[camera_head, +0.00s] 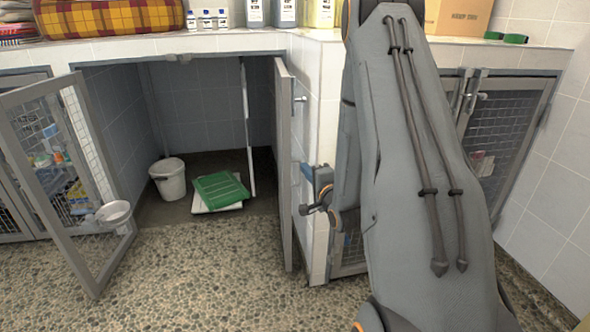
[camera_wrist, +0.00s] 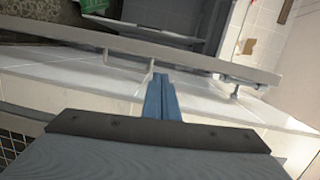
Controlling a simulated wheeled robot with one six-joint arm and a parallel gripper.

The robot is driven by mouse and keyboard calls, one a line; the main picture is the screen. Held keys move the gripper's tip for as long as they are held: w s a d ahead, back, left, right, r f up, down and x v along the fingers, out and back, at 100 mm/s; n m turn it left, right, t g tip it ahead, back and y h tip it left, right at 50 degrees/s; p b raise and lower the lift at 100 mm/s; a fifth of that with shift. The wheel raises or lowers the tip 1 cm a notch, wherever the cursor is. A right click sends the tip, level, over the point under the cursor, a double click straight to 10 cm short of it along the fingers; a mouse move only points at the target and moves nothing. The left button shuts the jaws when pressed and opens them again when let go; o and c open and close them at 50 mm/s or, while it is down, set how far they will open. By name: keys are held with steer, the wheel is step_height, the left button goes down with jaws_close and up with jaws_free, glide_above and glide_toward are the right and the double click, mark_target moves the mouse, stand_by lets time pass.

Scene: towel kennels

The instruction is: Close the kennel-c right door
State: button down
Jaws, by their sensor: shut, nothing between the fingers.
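The open kennel's right door (camera_head: 283,130) stands swung outward, seen almost edge-on in the head view. A small bolt (camera_head: 299,99) sticks out from its right face. My gripper (camera_head: 314,178) is on the right of this door, between it and the white tiled pillar. In the wrist view the blue fingers (camera_wrist: 158,78) are shut and empty. Their tips are close to the door's grey frame bar (camera_wrist: 190,60) and to a thin bent handle (camera_wrist: 126,62). I cannot tell whether they touch. My arm hides part of the area right of the door.
The left door (camera_head: 27,160) also stands open, with a bowl (camera_head: 114,213) on it. Inside the kennel are a white bucket (camera_head: 168,178) and a green folded towel (camera_head: 221,188). Another mesh door (camera_head: 507,125) is at right. Pebbled floor in front is clear.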

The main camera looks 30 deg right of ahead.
mark_target(288, 167)
steer(key=w+d+b, duration=0.1)
steer(key=w+b, duration=0.1)
steer(key=w, duration=0.8)
steer(key=shift+d+f+m+t, duration=0.15)
steer(key=shift+d+m+t, duration=0.15)
steer(key=shift+d+m, duration=0.1)
